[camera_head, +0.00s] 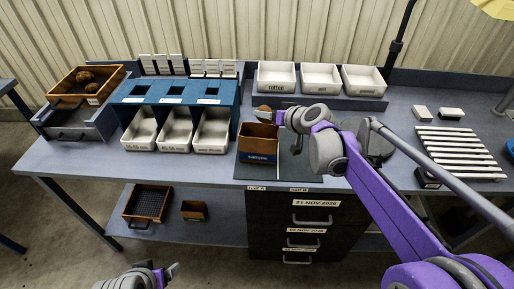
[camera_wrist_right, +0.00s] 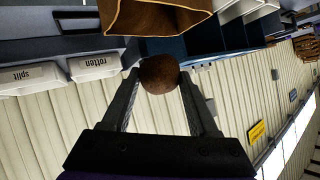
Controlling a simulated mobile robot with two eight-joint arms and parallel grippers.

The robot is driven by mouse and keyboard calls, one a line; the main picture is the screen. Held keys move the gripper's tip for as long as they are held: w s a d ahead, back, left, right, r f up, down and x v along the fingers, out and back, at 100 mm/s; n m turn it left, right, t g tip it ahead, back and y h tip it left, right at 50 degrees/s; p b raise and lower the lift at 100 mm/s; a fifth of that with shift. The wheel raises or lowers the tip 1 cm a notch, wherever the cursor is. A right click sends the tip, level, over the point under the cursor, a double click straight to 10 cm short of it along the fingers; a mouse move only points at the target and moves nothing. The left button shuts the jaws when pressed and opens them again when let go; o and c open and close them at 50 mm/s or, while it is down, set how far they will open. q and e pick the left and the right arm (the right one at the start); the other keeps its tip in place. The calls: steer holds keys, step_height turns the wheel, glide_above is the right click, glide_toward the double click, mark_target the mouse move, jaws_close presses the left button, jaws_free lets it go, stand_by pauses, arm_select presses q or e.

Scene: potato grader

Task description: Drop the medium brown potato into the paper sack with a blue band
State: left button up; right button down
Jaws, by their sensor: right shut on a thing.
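The brown potato (camera_head: 263,110) is held at the tips of my right gripper (camera_head: 276,115), just above the far rim of the paper sack in the head view. In the right wrist view the potato (camera_wrist_right: 160,74) sits between the two fingers. The paper sack (camera_head: 258,134) is brown, open at the top, with a blue band on its lower front. It stands on a dark mat. Part of the sack (camera_wrist_right: 155,18) shows at the top of the right wrist view. My left gripper (camera_head: 170,270) is low at the bottom edge, empty; its jaw opening is unclear.
A blue stand (camera_head: 178,92) with several white bins is left of the sack. White trays, one labelled rotten (camera_head: 276,78), stand behind. A wooden tray (camera_head: 84,84) with potatoes is at far left. A white roller rack (camera_head: 462,150) is at right.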

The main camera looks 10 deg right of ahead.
steer(key=shift+w, duration=0.1)
steer(key=shift+c, duration=0.4)
jaws_free()
steer(key=v, duration=1.1)
steer(key=shift+f, duration=0.1)
steer(key=s+a+f+g+h, duration=0.2)
steer(key=s+f+g, duration=0.1)
steer(key=s+f, duration=0.6)
steer(key=s+a+f+g+h, duration=0.1)
steer(key=s+f+g+h, duration=0.1)
steer(key=s+f, duration=0.8)
steer(key=s+g, duration=0.1)
steer(key=s, duration=0.4)
steer(key=shift+a+f, duration=0.2)
steer(key=shift+a, duration=0.15)
